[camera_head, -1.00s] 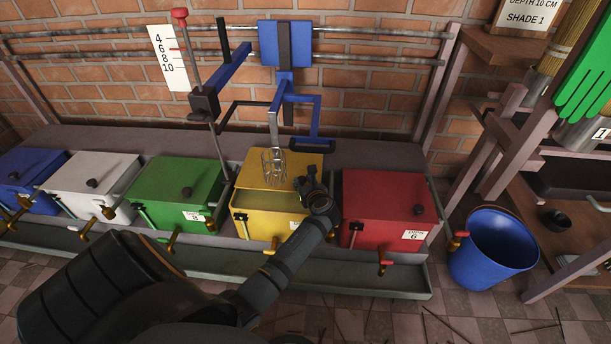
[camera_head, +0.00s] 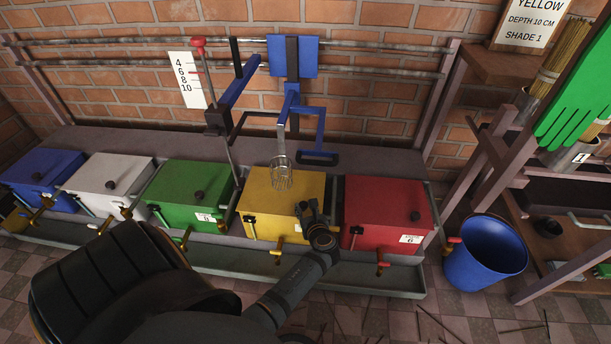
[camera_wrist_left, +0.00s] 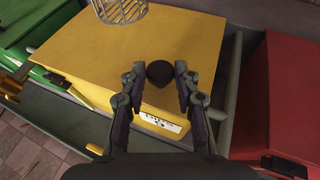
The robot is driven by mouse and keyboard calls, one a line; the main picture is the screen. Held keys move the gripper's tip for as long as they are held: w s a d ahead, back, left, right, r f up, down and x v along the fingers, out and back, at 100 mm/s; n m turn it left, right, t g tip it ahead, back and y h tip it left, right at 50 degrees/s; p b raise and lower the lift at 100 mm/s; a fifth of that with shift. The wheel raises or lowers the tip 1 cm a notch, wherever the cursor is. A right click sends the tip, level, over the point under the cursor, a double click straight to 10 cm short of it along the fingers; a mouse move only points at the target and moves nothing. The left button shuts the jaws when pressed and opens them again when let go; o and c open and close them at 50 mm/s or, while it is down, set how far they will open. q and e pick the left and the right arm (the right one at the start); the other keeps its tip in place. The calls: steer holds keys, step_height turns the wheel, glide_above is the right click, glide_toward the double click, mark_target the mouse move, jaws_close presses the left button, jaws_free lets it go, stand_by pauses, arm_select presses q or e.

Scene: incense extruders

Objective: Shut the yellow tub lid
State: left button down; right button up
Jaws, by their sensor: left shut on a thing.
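The yellow tub (camera_head: 262,227) stands between the green and red tubs. Its yellow lid (camera_head: 262,190) lies flat over the top, with no opening showing at the front edge. In the left wrist view the lid (camera_wrist_left: 110,55) fills the middle, with a round black knob (camera_wrist_left: 159,73) near its front right. My left gripper (camera_head: 306,208) is shut on this knob, one finger on each side. In the head view the gripper hides the knob. My right gripper is not in view.
A wire basket (camera_head: 282,175) on a blue arm hangs over the lid. The green tub (camera_head: 187,193) and red tub (camera_head: 385,208) stand close on either side. A blue bucket (camera_head: 487,252) is on the floor at right.

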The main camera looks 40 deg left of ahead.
arm_select(q)
steer(key=shift+s+d+f, duration=0.1)
steer(key=shift+s+f, duration=0.1)
steer(key=c, duration=1.3)
jaws_free()
steer(key=o, duration=0.3)
steer(key=shift+d+r, duration=0.1)
steer(key=shift+r, duration=0.05)
step_height(320, 180, up, 10)
